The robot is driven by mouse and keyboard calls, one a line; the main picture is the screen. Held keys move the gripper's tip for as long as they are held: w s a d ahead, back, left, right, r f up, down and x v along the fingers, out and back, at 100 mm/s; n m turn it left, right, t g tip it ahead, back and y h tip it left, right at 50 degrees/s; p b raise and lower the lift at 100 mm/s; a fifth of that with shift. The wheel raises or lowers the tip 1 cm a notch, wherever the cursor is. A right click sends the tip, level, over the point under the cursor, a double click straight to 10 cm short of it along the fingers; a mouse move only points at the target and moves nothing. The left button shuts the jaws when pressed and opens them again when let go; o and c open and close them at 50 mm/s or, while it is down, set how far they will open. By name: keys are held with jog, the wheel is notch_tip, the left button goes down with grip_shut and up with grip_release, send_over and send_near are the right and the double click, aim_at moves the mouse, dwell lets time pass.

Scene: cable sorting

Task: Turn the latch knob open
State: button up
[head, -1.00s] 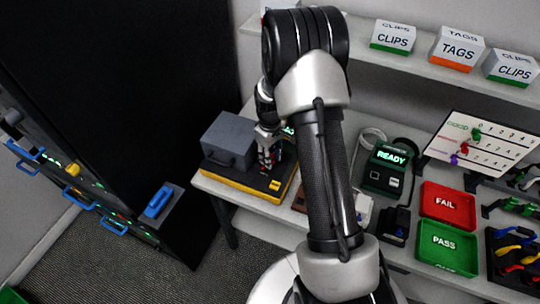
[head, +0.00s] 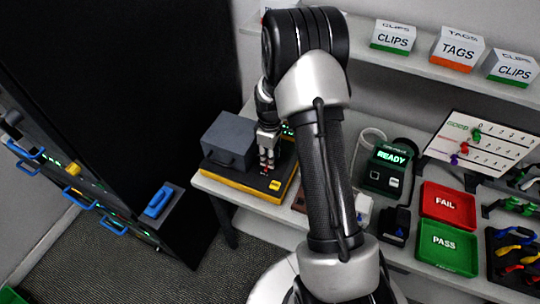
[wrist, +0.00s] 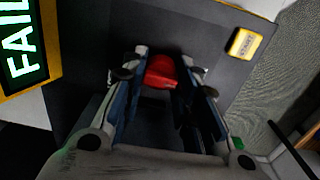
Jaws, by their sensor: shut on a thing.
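The red latch knob (wrist: 160,72) stands on a dark panel in the wrist view, between the two fingertips of my gripper (wrist: 158,74). My gripper is shut on it from both sides. In the head view my gripper (head: 267,160) points down at the black and yellow station on the left end of the bench. Only small bits of red show between the fingers there. How far the knob is turned is hard to tell.
A grey box (head: 229,141) stands on the station just left of my gripper. A yellow button (wrist: 244,43) is on the same panel. A lit FAIL display (wrist: 22,48) is beside it. A READY tester (head: 389,168) and red FAIL tray (head: 447,206) lie right of my arm.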

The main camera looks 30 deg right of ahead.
jog(key=o, duration=1.1)
notch_tip(320, 180, up, 12)
dwell(0.5)
